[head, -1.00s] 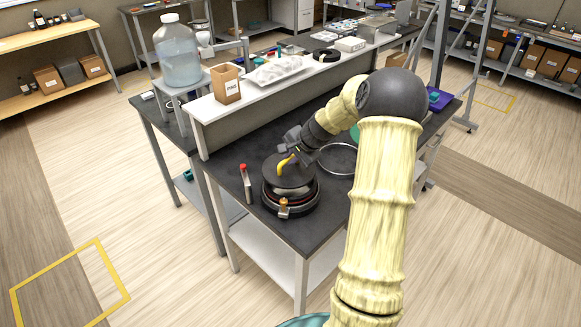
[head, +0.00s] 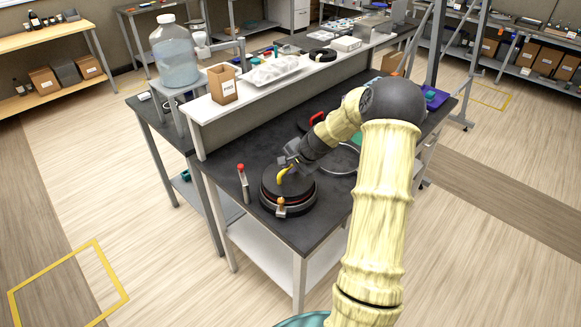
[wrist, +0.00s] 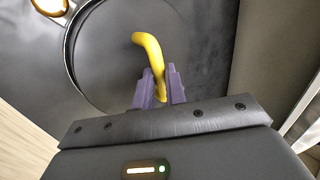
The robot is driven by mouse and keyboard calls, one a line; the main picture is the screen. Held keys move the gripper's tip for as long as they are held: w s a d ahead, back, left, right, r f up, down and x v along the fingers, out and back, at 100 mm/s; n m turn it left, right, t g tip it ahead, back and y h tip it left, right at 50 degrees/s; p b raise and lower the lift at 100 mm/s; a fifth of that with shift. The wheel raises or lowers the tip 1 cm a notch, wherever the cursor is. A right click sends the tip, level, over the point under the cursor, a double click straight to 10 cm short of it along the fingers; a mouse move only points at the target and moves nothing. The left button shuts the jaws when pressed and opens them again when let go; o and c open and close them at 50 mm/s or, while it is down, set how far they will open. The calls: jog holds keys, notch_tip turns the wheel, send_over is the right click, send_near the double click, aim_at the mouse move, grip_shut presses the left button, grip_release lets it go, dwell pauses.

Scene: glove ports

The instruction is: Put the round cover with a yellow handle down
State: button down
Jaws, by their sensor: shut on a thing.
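The round cover (head: 272,182) is dark, with a curved yellow handle (head: 282,174). It sits on or just above a round dark base with a reddish ring (head: 289,211) near the table's front corner; I cannot tell whether it is fully seated. My gripper (head: 290,160) reaches it from the upper right and is shut on the yellow handle. In the wrist view, both purple fingertips (wrist: 160,88) pinch the lower end of the handle (wrist: 148,48). The cover's surface (wrist: 110,60) fills much of that view.
An orange-topped knob (head: 281,203) stands at the base's front. A red-topped upright post (head: 243,182) stands to its left. A raised white shelf (head: 215,107) runs along the back. A clear ring (head: 345,160) and a red-handled dark object (head: 316,119) lie behind my gripper.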

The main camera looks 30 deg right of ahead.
jog(key=c, duration=1.4)
grip_release()
jog(key=shift+c, duration=0.2)
jog(key=shift+r+p, duration=0.2)
jog(key=shift+p, duration=0.1)
jog(key=shift+s+d+r+b, duration=0.1)
jog(key=shift+d+r+b, duration=0.1)
jog(key=shift+b, duration=0.1)
jog(key=b+v, duration=0.2)
jog(key=v, duration=0.9)
jog(key=shift+b, duration=0.3)
jog(key=shift+a+r, duration=0.1)
jog(key=shift+r, duration=0.05)
